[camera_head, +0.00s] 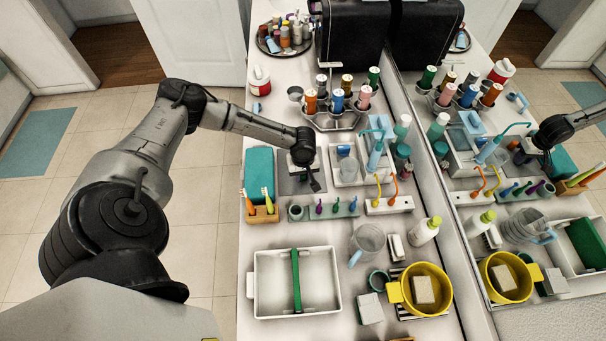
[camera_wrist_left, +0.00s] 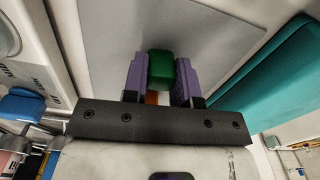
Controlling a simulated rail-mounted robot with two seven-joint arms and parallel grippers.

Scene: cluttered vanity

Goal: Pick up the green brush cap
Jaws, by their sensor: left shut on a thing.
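The green brush cap (camera_wrist_left: 161,68) sits between the purple-padded fingers of my left gripper (camera_wrist_left: 160,85) in the left wrist view. The fingers are shut on it from both sides. A small orange part shows just below the cap, between the fingers. In the head view my left gripper (camera_head: 312,181) is over the grey mat (camera_head: 287,187), beside the teal box. The dark wrist hides most of the fingers there, and I cannot make out the cap clearly. My right gripper is in neither view.
A teal box (camera_head: 259,172) stands left of the gripper, with an orange toothbrush holder (camera_head: 263,215) in front. A white caddy (camera_head: 349,170) is close on the right. A bottle rack (camera_head: 338,121) stands behind. The mirror at right reflects the counter and arm.

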